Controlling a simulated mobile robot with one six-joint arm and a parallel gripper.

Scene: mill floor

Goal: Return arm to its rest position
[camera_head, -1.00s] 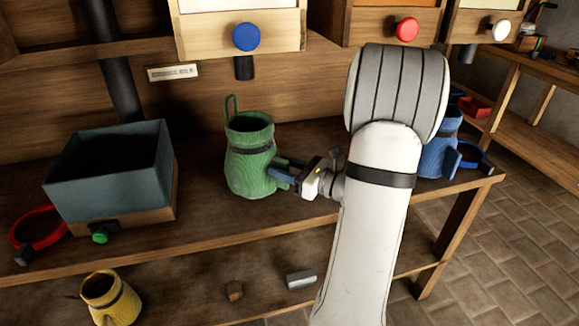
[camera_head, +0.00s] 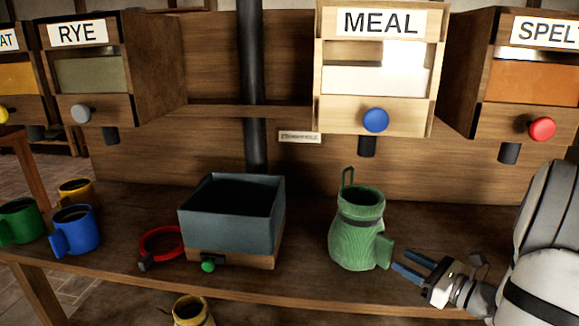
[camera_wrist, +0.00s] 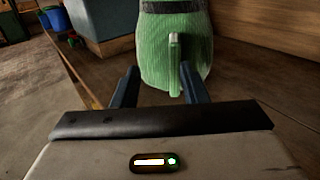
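My gripper (camera_head: 401,259) is open and empty at the right in the head view. Its two blue fingers point left toward the handle of a green ribbed jug (camera_head: 356,235) and stand a little apart from it. The jug stands upright on the wooden bench, below the bin labelled MEAL (camera_head: 376,60). In the wrist view, the jug (camera_wrist: 160,50) is ahead, with its handle seen between and beyond the open fingers (camera_wrist: 159,68). My arm is partly cut off at the right edge of the head view.
A grey-blue open box (camera_head: 228,228) on a wooden base stands left of the jug. A red ring (camera_head: 160,243) lies beside it. Green, blue and yellow mugs stand at the bench's left end, the blue one (camera_head: 78,232) foremost. A yellow jug (camera_head: 190,312) is below the bench front.

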